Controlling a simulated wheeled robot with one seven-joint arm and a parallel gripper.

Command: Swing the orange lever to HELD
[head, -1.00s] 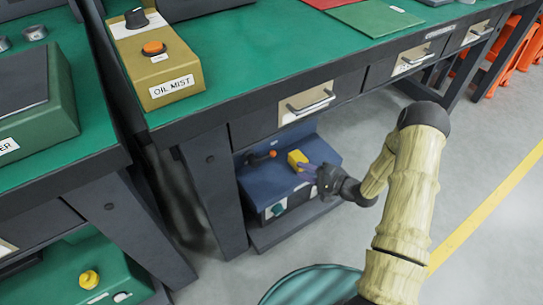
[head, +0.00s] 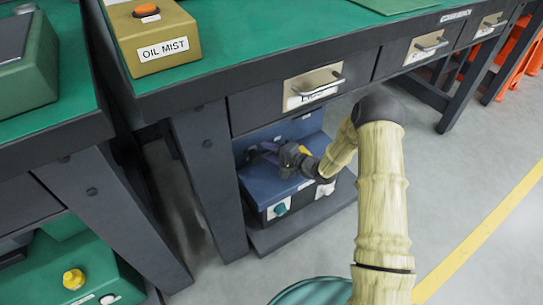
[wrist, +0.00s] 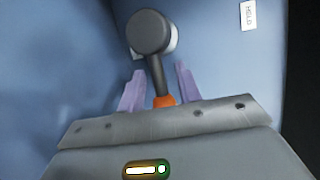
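The orange lever (wrist: 163,101) shows in the wrist view as a dark shaft with an orange end, running from a round dark hub (wrist: 150,33) on the blue panel. My gripper (wrist: 158,70) is open, its two purple fingers on either side of the shaft with a gap on both sides. The orange end lies near the finger bases. A white HELD label (wrist: 249,15) is on the panel at the upper right.
The blue box stands on a low shelf between bench legs, under the drawer (head: 315,86). A yellow part (head: 304,150) is partly hidden beside my gripper. Open floor (head: 450,165) lies to the right.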

